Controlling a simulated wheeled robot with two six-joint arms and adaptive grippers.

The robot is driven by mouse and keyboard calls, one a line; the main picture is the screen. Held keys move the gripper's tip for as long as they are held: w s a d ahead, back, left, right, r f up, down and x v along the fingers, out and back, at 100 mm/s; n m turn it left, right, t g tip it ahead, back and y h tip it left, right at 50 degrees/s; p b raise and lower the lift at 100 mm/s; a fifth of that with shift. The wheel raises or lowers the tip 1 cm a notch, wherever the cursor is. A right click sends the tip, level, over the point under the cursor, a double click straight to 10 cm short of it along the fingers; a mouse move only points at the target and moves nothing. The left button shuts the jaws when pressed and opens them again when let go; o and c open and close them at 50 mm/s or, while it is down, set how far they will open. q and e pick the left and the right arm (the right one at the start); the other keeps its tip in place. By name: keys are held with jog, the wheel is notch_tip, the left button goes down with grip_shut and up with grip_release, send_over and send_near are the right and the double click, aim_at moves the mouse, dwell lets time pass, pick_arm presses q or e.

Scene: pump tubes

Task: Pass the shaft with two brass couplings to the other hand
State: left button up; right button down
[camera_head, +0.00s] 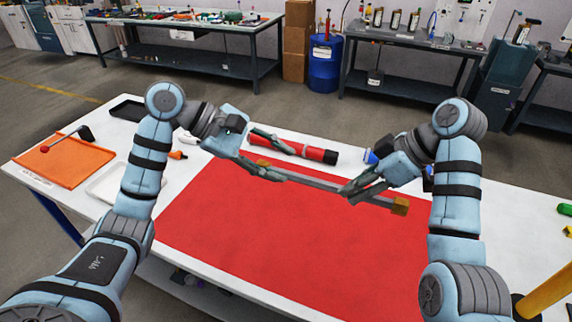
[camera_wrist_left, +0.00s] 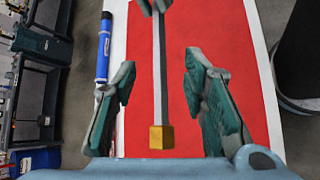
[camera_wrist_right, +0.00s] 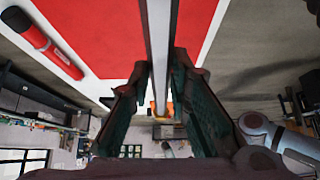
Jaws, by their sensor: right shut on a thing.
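The shaft (camera_head: 312,180) is a long grey bar with two brass couplings, held slanting above the red mat. One brass coupling (camera_head: 400,206) is at its right end, the other (camera_head: 263,163) at its left end. My right gripper (camera_head: 358,188) is shut on the shaft near the right coupling; in the right wrist view the shaft (camera_wrist_right: 158,35) runs between its fingers. My left gripper (camera_head: 279,162) is open around the left end. In the left wrist view the shaft (camera_wrist_left: 160,70) and coupling (camera_wrist_left: 161,137) lie between its spread fingers, with gaps on both sides.
The red mat (camera_head: 270,240) covers the middle of the white table. A red and black cylinder (camera_head: 305,151) lies behind the shaft. An orange tray (camera_head: 65,160), a white tray (camera_head: 112,182) and a black tray (camera_head: 127,110) are at the left. The mat's front is clear.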

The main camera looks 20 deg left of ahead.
aim_at(315, 182)
pick_arm(q)
jog(key=x, duration=1.1)
jog(key=shift+d+f, duration=0.2)
jog(key=shift+d, duration=0.05)
jog(key=shift+a, duration=0.1)
pick_arm(e)
jog(key=shift+a, duration=0.1)
pick_arm(q)
jog(key=shift+c, duration=1.1)
grip_shut()
pick_arm(e)
jog(key=c, duration=1.4)
grip_release()
